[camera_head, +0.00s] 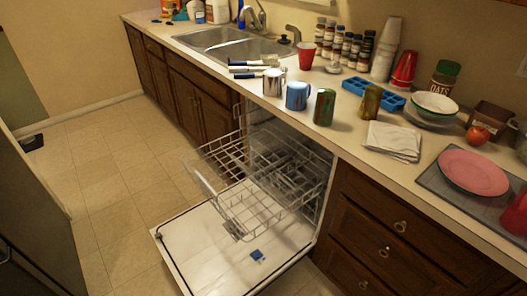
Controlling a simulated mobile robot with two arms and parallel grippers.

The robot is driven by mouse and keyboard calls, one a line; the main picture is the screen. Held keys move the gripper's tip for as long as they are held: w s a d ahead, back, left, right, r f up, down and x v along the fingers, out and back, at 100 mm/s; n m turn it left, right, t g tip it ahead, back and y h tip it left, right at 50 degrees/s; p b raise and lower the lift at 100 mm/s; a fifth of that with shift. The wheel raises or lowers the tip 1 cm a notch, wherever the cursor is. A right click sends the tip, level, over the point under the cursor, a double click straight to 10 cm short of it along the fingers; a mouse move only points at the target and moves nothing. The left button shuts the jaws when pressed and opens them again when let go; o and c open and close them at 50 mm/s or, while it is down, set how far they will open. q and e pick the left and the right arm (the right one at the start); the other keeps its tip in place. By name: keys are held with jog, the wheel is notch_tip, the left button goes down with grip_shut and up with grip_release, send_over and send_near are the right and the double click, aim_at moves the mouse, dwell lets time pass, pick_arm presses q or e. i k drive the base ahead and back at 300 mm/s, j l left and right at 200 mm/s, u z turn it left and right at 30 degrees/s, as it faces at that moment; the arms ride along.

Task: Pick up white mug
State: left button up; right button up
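A pale, silvery-white mug (273,82) stands upright on the counter near its front edge, just right of the sink. It is the nearest match to a white mug that I see. A blue mug (297,96) stands close to its right, then a green mug (325,107) and a brown-green mug (370,101). Neither of my grippers shows in the head view.
Long-handled utensils (250,67) lie left of the pale mug. Behind are a red cup (307,56) and several jars (346,47). Below, the dishwasher door (215,262) is down and its wire rack (262,200) is out.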

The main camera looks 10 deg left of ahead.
aim_at(272, 86)
jog(key=i+z, duration=0.55)
jog(key=z, duration=0.15)
